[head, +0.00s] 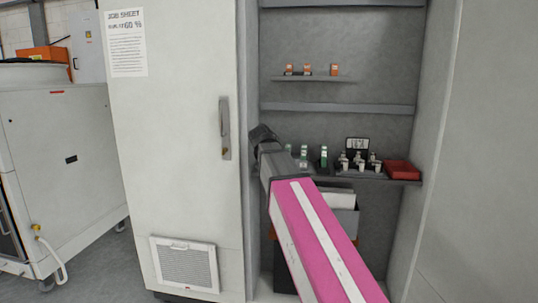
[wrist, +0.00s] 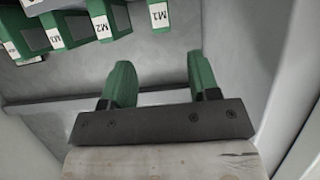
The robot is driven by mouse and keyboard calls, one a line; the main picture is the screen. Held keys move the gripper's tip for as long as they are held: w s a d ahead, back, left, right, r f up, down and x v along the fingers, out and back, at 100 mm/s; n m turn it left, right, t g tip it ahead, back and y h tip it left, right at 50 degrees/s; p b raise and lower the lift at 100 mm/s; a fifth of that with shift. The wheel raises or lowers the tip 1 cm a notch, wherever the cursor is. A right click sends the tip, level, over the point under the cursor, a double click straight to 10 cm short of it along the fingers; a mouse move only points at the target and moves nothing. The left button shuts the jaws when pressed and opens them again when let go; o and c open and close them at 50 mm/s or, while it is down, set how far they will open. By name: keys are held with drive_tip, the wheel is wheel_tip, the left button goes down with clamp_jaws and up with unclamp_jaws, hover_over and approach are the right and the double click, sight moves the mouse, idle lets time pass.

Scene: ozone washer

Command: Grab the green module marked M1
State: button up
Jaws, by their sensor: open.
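The green module marked M1 (wrist: 160,16) is at the top of the wrist view, cut off by the frame edge, with its white label upside down. My gripper (wrist: 158,68) is open and empty, its two green fingers apart. M1 lies ahead of the fingertips, roughly in line with the gap between them, and does not touch them. In the head view several small green modules (head: 323,156) stand on the lower shelf, just right of the dark end of my pink arm. Their labels are too small to read there, and my fingers cannot be made out.
Beside M1 are M2 (wrist: 102,27), M3 (wrist: 56,37) and another green module. The lower shelf also holds a rack of small fittings (head: 357,164) and a red box (head: 402,170). Orange modules (head: 334,70) sit on a ledge above. A cabinet door (head: 170,190) stands left.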

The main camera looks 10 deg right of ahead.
drive_tip(key=x, duration=0.7)
drive_tip(key=r+x, duration=0.1)
drive_tip(key=x, duration=0.2)
drive_tip(key=shift+w+f, duration=0.15)
drive_tip(key=shift+w, duration=0.4)
clamp_jaws()
